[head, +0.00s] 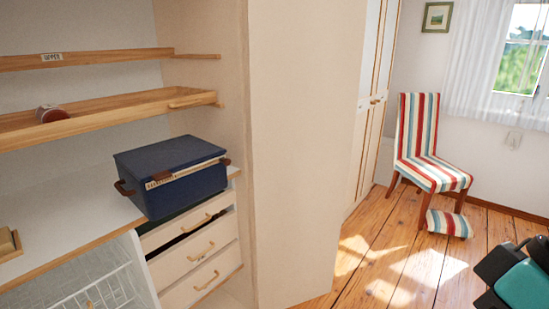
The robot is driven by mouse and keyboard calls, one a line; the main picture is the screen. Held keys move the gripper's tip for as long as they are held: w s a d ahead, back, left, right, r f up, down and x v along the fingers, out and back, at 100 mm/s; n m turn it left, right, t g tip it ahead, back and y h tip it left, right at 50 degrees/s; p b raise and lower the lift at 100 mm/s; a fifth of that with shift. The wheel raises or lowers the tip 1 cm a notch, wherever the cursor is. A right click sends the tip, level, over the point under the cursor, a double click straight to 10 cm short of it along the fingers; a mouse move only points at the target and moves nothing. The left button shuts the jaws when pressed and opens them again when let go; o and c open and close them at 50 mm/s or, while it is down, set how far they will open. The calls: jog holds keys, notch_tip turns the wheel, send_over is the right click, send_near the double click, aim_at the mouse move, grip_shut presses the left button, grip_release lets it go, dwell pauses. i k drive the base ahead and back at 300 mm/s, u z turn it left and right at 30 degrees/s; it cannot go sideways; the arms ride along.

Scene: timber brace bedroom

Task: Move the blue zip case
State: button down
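The blue zip case (173,178) is a dark navy box with a flat lid. It has a pale strip along its upper front edge and brown handles at its ends. It stands upright on the white counter (72,213), near the counter's right end above the drawers. A black and teal part of my arm shows in the bottom right corner, far from the case. My gripper's fingertips are not visible.
Wooden shelves (120,104) hang above, with a reddish round item (52,113) on the lower one. Drawers (196,253), one slightly open, and a white wire basket (95,285) are below. A tall panel (305,150) stands right.

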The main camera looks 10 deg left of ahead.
aim_at(189, 184)
jog(key=u, duration=0.25)
jog(key=i, duration=0.85)
jog(key=u, duration=0.7)
